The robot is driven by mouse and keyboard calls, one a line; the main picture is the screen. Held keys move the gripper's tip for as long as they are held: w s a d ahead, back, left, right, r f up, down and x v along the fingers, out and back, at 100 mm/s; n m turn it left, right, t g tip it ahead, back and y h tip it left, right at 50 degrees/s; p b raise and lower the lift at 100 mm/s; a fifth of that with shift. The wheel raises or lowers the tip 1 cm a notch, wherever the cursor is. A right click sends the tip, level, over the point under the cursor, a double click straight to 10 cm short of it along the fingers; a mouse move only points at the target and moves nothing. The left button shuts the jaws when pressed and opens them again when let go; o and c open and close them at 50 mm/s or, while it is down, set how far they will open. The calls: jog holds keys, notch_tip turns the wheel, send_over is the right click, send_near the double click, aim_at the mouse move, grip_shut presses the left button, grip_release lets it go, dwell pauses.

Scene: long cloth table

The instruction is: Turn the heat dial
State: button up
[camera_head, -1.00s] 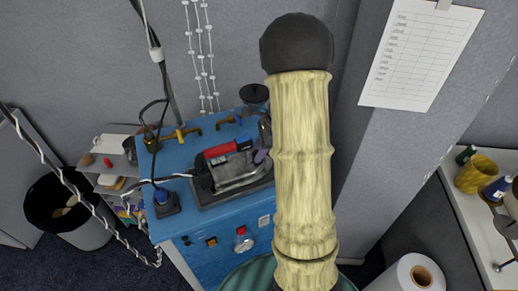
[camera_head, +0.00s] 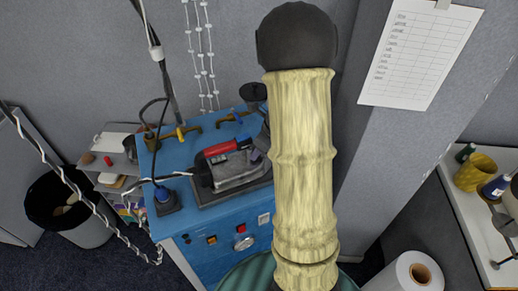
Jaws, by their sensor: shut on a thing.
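A round silver dial (camera_head: 243,243) sits on the front panel of the blue cabinet (camera_head: 205,255). It appears to be the heat dial, but its markings are too small to read. A small red spot shows just above it. My pale ribbed arm stands upright in the picture just to the right of the dial and covers the right part of the cabinet. Dark parts show at the arm's left edge above the cabinet top, but I cannot make out any fingers there. My gripper is hidden behind my arm.
On the cabinet top are a grey device with a red handle (camera_head: 220,147), brass taps (camera_head: 181,132) and a dark-and-blue fitting (camera_head: 164,198). A black bin (camera_head: 62,207) stands at left. A white roll (camera_head: 413,272) and a cluttered table (camera_head: 470,210) are at right.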

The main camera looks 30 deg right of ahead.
jog(key=o, duration=1)
jog(key=shift+r, duration=0.1)
jog(key=v, duration=1.7)
jog(key=shift+r, duration=0.2)
jog(key=shift+a, duration=0.1)
jog(key=shift+s+a+f+n+g+h+b, duration=0.35)
jog(key=shift+s+a+f+n, duration=1.45)
jog(key=shift+n, duration=3.1)
jog(key=shift+s+a+f+n+g+h, duration=0.1)
jog(key=shift+s+a+f+n+h, duration=0.5)
jog(key=shift+a+f+n, duration=2.65)
jog(key=shift+s+a+f+n+g+h+b, duration=0.15)
jog(key=shift+s+a+f+n+h, duration=0.75)
jog(key=shift+a+n, duration=4.15)
